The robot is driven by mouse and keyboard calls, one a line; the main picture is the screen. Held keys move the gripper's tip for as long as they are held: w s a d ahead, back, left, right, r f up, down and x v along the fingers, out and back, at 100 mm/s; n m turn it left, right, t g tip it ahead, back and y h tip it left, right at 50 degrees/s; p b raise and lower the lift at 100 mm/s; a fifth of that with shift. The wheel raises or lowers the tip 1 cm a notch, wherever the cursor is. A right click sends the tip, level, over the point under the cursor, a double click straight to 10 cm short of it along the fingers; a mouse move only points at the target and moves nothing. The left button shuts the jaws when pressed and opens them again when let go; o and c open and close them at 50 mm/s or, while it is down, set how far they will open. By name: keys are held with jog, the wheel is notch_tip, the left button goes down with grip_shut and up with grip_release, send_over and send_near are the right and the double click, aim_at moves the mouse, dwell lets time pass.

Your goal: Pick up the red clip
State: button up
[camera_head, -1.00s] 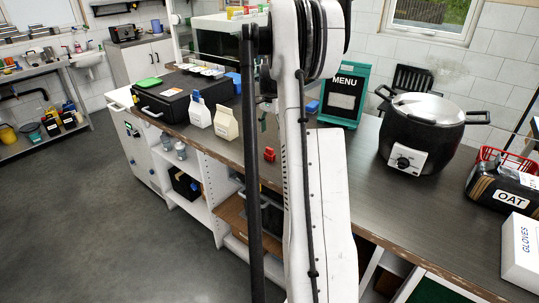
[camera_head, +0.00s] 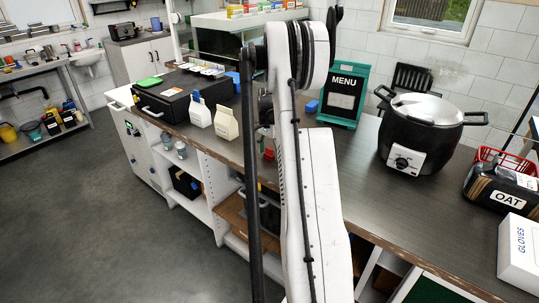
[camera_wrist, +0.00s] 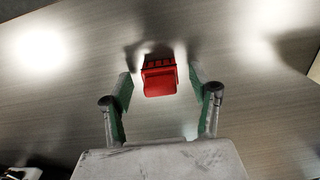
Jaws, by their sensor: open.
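The red clip (camera_wrist: 159,77) stands on the dark wood-grain counter in the wrist view, at the upper middle. My gripper (camera_wrist: 160,88) is open, with one green-padded finger on each side of the clip. Gaps show between both fingers and the clip, and the clip is close to the level of the fingertips. In the head view, only a small part of the red clip (camera_head: 269,154) shows beside my arm. My arm hides most of the gripper there.
On the counter (camera_head: 400,215), two cartons (camera_head: 226,122) and a black case (camera_head: 182,96) stand left of my arm. A green menu stand (camera_head: 343,95), a black pot (camera_head: 422,130), an OAT package (camera_head: 503,190) and a glove box (camera_head: 519,248) are to the right.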

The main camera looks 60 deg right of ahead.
aim_at(268, 149)
jog(key=c, duration=1)
jog(key=shift+r, duration=0.15)
jog(key=shift+r, duration=0.25)
jog(key=r, duration=0.2)
jog(key=r+b, duration=0.1)
jog(key=shift+w+a+r, duration=0.15)
jog(key=shift+a+r, duration=0.15)
jog(key=w+a+r, duration=0.1)
jog(key=a+r, duration=0.1)
jog(key=a, duration=0.1)
jog(key=w+a+r+b, duration=0.1)
jog(key=w+a+r, duration=0.1)
jog(key=a, duration=0.1)
jog(key=w+a+r, duration=0.1)
jog(key=a+r, duration=0.1)
jog(key=a, duration=0.2)
jog(key=shift+w+r+b, duration=0.25)
jog(key=shift+r+b, duration=0.05)
